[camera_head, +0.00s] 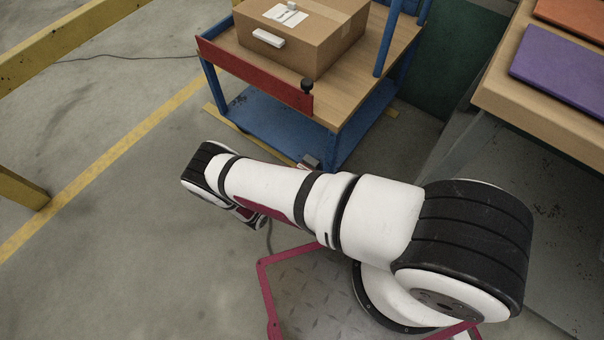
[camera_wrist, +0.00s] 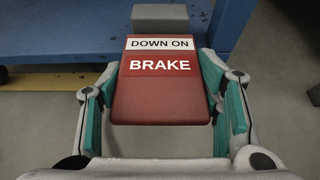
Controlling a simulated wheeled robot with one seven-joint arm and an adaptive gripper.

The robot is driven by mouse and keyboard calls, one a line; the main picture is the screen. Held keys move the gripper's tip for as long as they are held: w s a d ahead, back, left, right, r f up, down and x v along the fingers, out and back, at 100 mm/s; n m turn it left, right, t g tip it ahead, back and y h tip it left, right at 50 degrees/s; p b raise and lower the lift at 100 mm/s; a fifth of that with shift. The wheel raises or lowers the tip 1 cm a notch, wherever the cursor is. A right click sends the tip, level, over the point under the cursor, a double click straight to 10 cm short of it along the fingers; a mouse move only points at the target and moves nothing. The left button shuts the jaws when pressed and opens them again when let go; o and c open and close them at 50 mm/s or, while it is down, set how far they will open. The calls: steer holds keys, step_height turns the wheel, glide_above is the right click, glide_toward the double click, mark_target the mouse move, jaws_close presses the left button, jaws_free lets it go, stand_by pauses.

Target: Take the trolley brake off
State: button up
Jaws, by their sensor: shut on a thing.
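The trolley (camera_head: 262,112) has a blue frame, wooden top and red front rail, and stands beyond my arm. Its brake pedal (camera_wrist: 160,98) is a red plate marked "BRAKE", with a white strip reading "DOWN ON", in the wrist view. A grey block (camera_wrist: 160,18) sits behind the pedal at the blue lower deck (camera_wrist: 70,30). My gripper (camera_wrist: 160,82) has its green-padded fingers on the left and right sides of the pedal and is shut on it. In the head view my arm hides the fingers and the pedal. I cannot tell the pedal's tilt.
A cardboard box (camera_head: 305,40) stands on the trolley top, near a black knob (camera_head: 307,86) on the rail. A wooden bench (camera_head: 540,105) with purple and orange boards is at right. Yellow rails stand at left. The floor at left is clear.

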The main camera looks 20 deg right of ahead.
steer(key=shift+r+g+y+p, duration=0.3)
steer(key=shift+y+p, duration=0.1)
steer(key=shift+p, duration=0.2)
steer(key=o, duration=1.7)
steer(key=v, duration=1.1)
steer(key=shift+s+a+r, duration=0.15)
steer(key=shift+s+a, duration=0.05)
steer(key=shift+a, duration=0.15)
